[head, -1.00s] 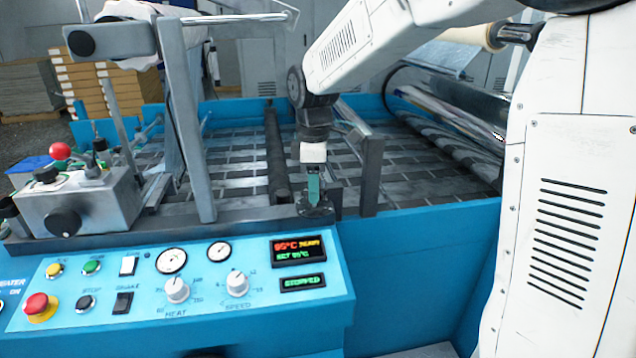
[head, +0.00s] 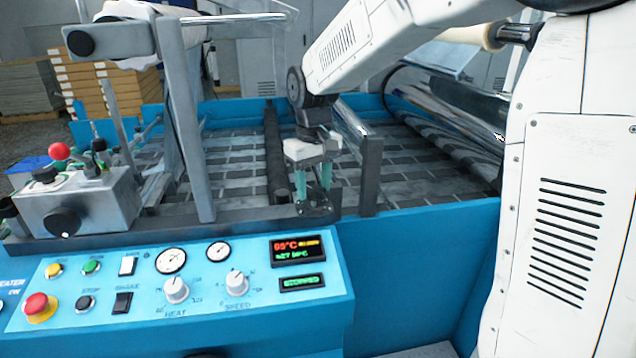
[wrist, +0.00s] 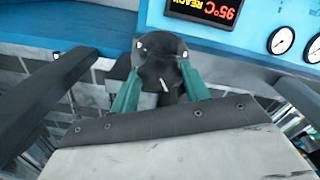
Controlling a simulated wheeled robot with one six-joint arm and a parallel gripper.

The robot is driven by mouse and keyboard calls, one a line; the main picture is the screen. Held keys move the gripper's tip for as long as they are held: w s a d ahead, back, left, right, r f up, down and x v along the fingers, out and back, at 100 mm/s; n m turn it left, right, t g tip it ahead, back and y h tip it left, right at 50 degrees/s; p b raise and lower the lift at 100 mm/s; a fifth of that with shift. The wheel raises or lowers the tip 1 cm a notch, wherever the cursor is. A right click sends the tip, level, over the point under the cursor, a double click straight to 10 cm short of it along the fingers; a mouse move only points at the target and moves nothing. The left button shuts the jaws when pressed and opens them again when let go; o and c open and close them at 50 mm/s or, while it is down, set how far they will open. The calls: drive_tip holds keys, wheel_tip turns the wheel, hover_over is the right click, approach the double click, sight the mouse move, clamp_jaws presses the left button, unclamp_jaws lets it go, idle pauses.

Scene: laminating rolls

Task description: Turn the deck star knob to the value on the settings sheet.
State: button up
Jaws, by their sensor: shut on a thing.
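The dark star knob (head: 316,208) sits on the machine's front rail. In the wrist view the knob (wrist: 160,62) is black with rounded lobes and a short pale mark on top. My gripper (head: 313,196) points down over it. In the wrist view the two green fingers of my gripper (wrist: 158,88) are shut on the knob from either side. Part of the knob is hidden between the fingers. I cannot read any scale around it. I see no settings sheet in these views.
The blue control panel (head: 200,290) below the rail carries buttons, gauges, HEAT and SPEED knobs and a lit display (head: 298,249). An upright grey post (head: 372,175) stands close to the right of my gripper. A grey box (head: 85,207) stands at the left.

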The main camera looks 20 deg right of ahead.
sight(314, 189)
drive_tip(key=m, duration=0.6)
drive_tip(key=shift+s+f, duration=0.1)
idle(0.5)
drive_tip(key=o, duration=1)
drive_tip(key=shift+r, duration=0.5)
wheel_tip(314, 189, up, 7)
drive_tip(key=shift+f, duration=0.1)
